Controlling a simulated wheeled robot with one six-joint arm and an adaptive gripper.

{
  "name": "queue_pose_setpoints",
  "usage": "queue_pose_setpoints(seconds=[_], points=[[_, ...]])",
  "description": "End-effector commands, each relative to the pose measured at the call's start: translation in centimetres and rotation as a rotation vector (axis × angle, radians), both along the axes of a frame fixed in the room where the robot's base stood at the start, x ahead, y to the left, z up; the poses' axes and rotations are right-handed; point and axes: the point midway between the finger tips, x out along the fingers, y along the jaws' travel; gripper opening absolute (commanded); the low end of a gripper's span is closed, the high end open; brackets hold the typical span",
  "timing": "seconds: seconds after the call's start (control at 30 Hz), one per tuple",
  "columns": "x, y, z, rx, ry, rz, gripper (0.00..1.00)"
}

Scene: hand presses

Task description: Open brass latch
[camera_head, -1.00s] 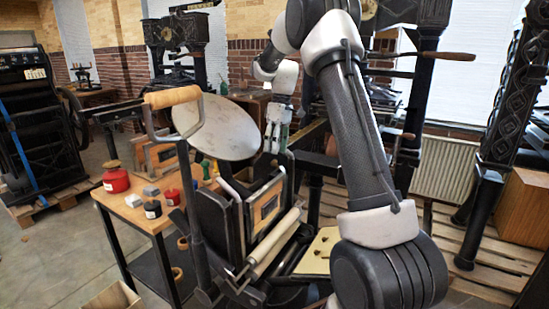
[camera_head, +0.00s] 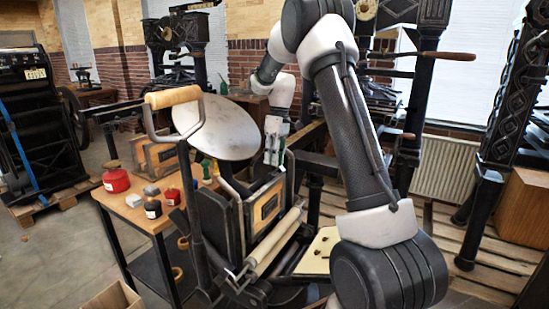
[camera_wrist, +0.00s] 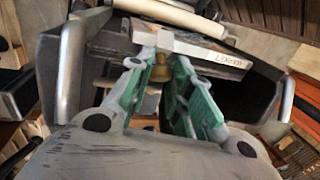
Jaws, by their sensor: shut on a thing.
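The brass latch (camera_wrist: 160,73) shows in the wrist view as a small brass knob between my green-padded fingertips. My gripper (camera_wrist: 160,65) is shut on it. In the head view my gripper (camera_head: 273,158) points down at the upper edge of the framed wooden block (camera_head: 266,206) on the press. The latch itself is too small or hidden to make out there. A pale strip with lettering (camera_wrist: 222,58) lies just past the fingertips in the wrist view.
The press has a round grey disc (camera_head: 217,125), a wooden-gripped lever (camera_head: 172,96) and a pale roller (camera_head: 274,243) close to my gripper. A wooden table (camera_head: 146,216) with red and dark ink pots stands at the left. Clear floor lies farther left.

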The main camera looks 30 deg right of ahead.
Motion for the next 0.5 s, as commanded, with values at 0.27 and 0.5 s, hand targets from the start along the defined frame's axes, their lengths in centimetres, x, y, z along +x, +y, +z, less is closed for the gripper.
queue_pose_setpoints(seconds=[0.27,0.5], points=[[0.5,0.28,-0.01,-0.06,0.087,0.0,0.0],[0.5,0.25,0.0,-0.06,0.087,0.0,0.37]])
